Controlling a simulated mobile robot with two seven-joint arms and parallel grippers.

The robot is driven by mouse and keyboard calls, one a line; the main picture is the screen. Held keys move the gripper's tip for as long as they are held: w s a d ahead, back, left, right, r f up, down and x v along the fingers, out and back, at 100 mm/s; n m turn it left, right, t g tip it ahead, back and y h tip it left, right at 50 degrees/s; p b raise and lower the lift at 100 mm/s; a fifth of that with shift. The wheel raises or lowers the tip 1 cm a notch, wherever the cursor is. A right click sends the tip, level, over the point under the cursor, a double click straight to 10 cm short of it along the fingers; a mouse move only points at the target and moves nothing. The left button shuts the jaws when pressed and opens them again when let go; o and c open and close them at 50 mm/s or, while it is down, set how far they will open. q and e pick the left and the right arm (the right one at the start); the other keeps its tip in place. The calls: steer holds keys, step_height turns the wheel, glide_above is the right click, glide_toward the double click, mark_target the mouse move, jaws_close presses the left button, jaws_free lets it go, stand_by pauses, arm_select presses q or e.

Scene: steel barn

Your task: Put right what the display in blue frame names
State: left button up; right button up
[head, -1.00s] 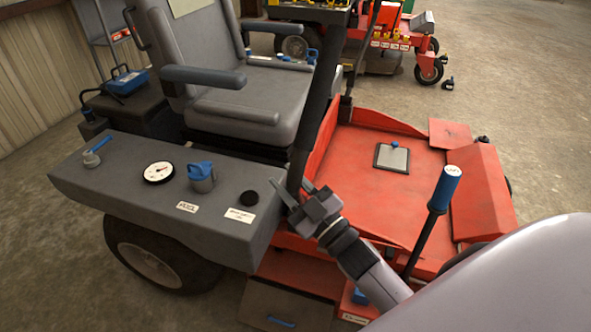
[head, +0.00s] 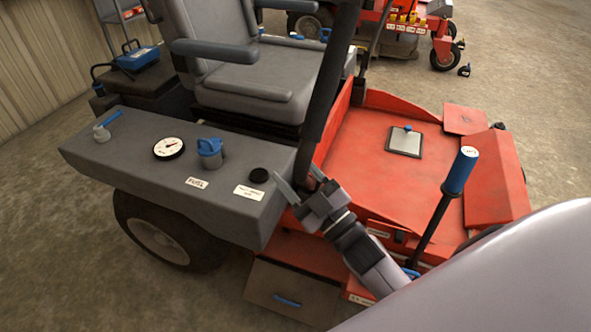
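No display in a blue frame can be made out in the head view. A red and grey riding mower fills the middle. Its grey side console (head: 130,165) carries a blue-handled valve (head: 105,128), a white-faced round gauge (head: 168,148), a blue-topped cap (head: 209,150) beside a "FUEL" label (head: 196,183), and a black knob (head: 259,175) with a white label (head: 248,193) too small to read. My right gripper (head: 296,178) is open at the console's right end, beside the black upright bar; no held object is visible. My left gripper is out of view.
A blue-handled lever (head: 460,172) stands upright at right. The red deck (head: 375,190) bears a grey plate with a blue knob (head: 406,142). A blue device (head: 137,57) sits at the back left. Another red machine (head: 412,28) stands behind. Concrete floor (head: 545,85) is open at right.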

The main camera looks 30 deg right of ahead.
steer(key=v, duration=0.7)
steer(key=shift+s, duration=0.1)
stand_by(0.5)
steer(key=s+a+f+m+g+h, duration=0.2)
steer(key=s+f+m+g, duration=0.25)
steer(key=f, duration=0.35)
steer(key=s+a+f+m+g+h, duration=0.1)
steer(key=s+f+m+g, duration=0.25)
steer(key=f+g, duration=0.4)
step_height(320, 180, up, 8)
steer(key=s+n+t+p, duration=0.1)
steer(key=s+p, duration=0.1)
steer(key=p, duration=1)
steer(key=shift+s+d+h, duration=0.2)
steer(key=shift+d+h, duration=0.1)
